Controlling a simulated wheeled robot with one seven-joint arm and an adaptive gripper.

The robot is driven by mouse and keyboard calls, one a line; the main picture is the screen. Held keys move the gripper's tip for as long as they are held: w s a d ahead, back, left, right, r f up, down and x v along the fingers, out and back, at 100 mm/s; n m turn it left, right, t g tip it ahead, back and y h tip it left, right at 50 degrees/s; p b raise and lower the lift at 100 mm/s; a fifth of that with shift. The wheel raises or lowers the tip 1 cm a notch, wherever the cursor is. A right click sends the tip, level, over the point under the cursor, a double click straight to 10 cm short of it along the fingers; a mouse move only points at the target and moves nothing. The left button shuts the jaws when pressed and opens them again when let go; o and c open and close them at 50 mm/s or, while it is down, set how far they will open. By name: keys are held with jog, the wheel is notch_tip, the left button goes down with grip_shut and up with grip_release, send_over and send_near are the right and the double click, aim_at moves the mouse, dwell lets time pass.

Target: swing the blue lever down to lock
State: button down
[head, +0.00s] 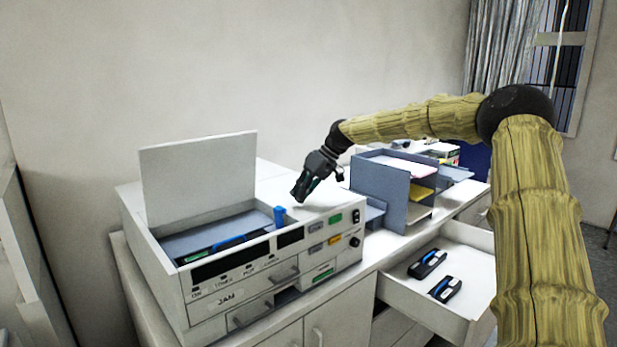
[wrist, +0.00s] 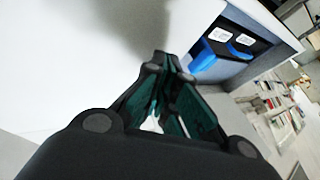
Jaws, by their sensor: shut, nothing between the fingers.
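The blue lever (head: 279,216) stands upright at the right end of the open bay of a white office machine (head: 205,290). In the wrist view the blue lever (wrist: 204,62) shows beyond my fingertips, to their upper right. My gripper (head: 297,197) is above the machine's white top, just right of the lever and apart from it. In the wrist view my gripper (wrist: 167,62) has its fingertips together with nothing between them. The lever's base is hidden behind the bay's front wall.
The machine's white lid (head: 198,178) stands open behind the bay. A grey-blue paper sorter (head: 380,185) stands right of my gripper. An open drawer (head: 470,262) below it holds two black-and-blue items.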

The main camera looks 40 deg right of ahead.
aim_at(280, 218)
jog(key=a, duration=0.1)
jog(key=a+p, duration=0.2)
jog(key=a, duration=0.1)
jog(key=shift+s+f, duration=0.2)
jog(key=shift+f, duration=0.05)
jog(key=shift+a+f, duration=0.15)
jog(key=shift+a, duration=0.05)
jog(key=shift+w+d, duration=0.1)
jog(key=shift+a, duration=0.2)
jog(key=shift+h, duration=0.4)
